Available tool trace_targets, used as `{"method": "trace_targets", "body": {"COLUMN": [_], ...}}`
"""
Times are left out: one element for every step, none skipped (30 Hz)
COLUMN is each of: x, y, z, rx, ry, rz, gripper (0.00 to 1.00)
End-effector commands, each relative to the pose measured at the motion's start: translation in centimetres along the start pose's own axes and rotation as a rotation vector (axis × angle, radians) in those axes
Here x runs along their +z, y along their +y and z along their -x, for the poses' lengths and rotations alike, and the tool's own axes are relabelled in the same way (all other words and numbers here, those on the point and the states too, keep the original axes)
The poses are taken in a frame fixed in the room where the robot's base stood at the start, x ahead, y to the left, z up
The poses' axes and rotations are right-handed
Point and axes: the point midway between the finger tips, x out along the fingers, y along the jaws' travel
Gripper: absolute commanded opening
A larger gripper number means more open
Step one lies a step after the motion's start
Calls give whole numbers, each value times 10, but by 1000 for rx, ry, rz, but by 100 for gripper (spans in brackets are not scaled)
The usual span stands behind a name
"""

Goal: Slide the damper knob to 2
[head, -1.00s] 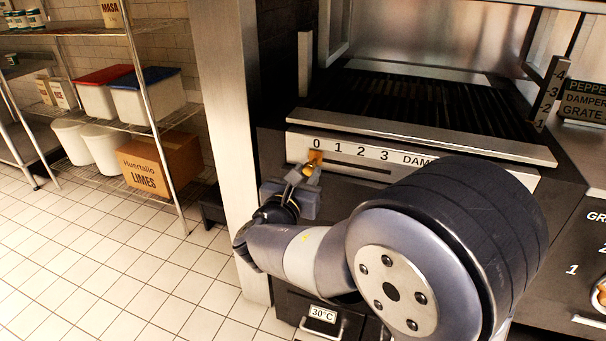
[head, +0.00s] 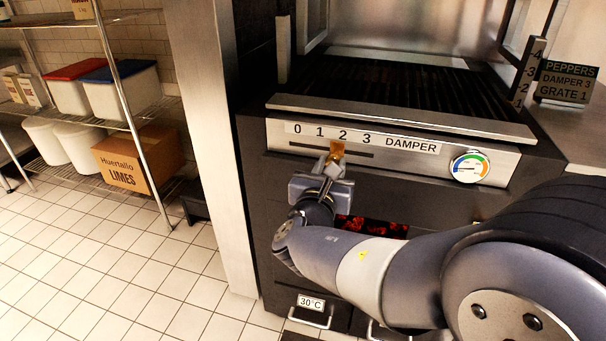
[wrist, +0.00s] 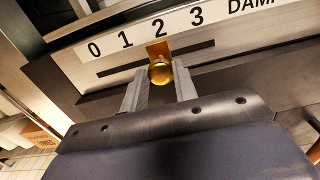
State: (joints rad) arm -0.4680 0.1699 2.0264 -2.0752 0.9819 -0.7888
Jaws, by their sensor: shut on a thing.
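The brass damper knob (wrist: 160,72) sits on a slot in the grill's front panel. Its orange-brass pointer plate (head: 337,150) is under the 2 of the scale 0, 1, 2, 3 on the damper label (head: 411,145). In the wrist view the plate (wrist: 157,48) also lines up just under the 2. My gripper (head: 332,166) is shut on the knob, with one finger on each side of it. The fingers partly hide the slot (wrist: 205,52) behind them.
A round gauge (head: 469,167) is on the panel to the right. A sign (head: 567,83) reads Peppers, Damper 3, Grate 1. Glowing coals (head: 372,226) show below the panel. A steel post (head: 215,150) stands at left, with a shelf of bins and a limes box (head: 128,162) beyond.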

Motion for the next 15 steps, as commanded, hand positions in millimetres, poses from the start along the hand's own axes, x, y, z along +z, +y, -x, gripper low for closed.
{"method": "trace_targets", "body": {"x": [1, 1, 1, 1, 1, 1, 1, 1, 1, 1, 1, 1, 1, 1, 1], "y": [-2, -3, -3, -2, -2, -2, -2, -2, -2, -2, -2, -2, -2, -2, -2], "z": [0, 0, 0, 0, 0, 0, 0, 0, 0, 0, 0, 0, 0, 0, 0], "rx": [-2, -2, -1, -1, -1, -1, -1, -1, -1, -1, -1, -1, -1, -1, -1], "ry": [-4, -3, -3, -3, -3, -3, -3, -2, -2, -2, -2, -2, -2, -1, -1], "rz": [-1, -1, -1, -1, -1, -1, -1, -1, -1, -1, -1, 0, 0, 0, 0], "gripper": [0, 0, 0, 0, 0, 0, 0, 0, 0, 29, 32, 35, 37, 40, 43]}}
